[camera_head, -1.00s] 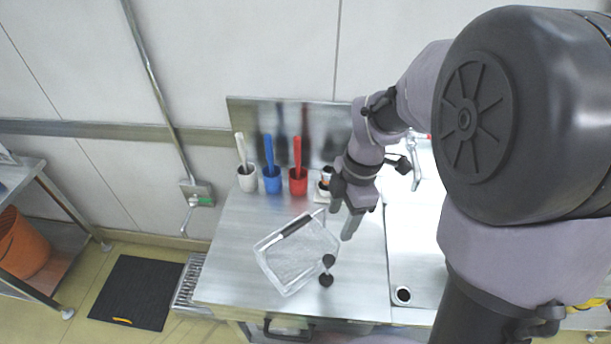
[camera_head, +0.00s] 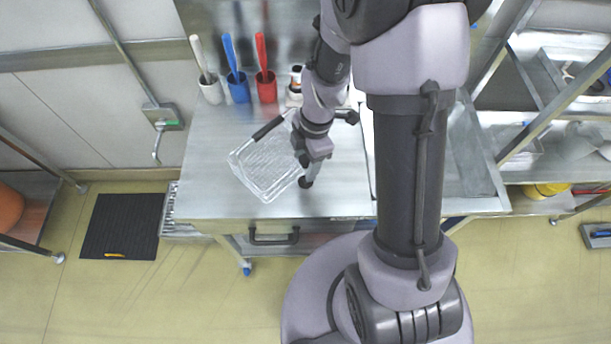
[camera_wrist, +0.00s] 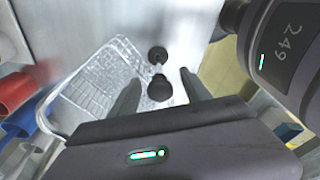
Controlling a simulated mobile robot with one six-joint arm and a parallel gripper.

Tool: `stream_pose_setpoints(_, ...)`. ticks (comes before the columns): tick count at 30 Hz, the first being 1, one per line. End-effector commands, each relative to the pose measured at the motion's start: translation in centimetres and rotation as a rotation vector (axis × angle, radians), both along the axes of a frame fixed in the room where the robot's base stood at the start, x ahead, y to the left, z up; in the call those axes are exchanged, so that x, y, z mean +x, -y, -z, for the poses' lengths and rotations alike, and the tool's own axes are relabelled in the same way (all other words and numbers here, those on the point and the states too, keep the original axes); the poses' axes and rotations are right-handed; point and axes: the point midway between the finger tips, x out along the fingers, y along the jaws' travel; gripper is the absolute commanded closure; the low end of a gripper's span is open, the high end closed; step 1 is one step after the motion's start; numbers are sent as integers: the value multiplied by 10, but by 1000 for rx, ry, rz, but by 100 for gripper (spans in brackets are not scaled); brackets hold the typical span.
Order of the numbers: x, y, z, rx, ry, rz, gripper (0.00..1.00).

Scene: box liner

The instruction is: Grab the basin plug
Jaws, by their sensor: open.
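The basin plug (camera_wrist: 159,88) appears in the wrist view as a dark rounded piece, with a second dark round piece (camera_wrist: 157,54) just beyond it and a pale narrow part between them. I cannot tell whether these are one object. My gripper (camera_wrist: 160,77) is open, and the near dark piece shows between its two fingers without clear contact. In the head view my gripper (camera_head: 306,174) points down over the steel table at the right side of the clear basket. There the arm hides most of the plug.
The clear wire-patterned basket (camera_head: 262,172) lies close on the left of my gripper. White (camera_head: 211,91), blue (camera_head: 238,88) and red (camera_head: 266,88) cups with handled tools stand along the back of the steel table (camera_head: 215,130). The table's front left is bare.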

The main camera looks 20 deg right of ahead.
Motion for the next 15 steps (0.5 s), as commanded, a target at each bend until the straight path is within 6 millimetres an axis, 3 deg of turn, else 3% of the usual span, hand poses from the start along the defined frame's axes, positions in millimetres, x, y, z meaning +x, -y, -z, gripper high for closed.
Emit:
stream_pose_setpoints(4,0,0,-1,0,1,0,44)
stream_pose_setpoints(12,0,0,-1,0,1,0,96)
stream_pose_setpoints(15,0,0,-1,0,1,0,100)
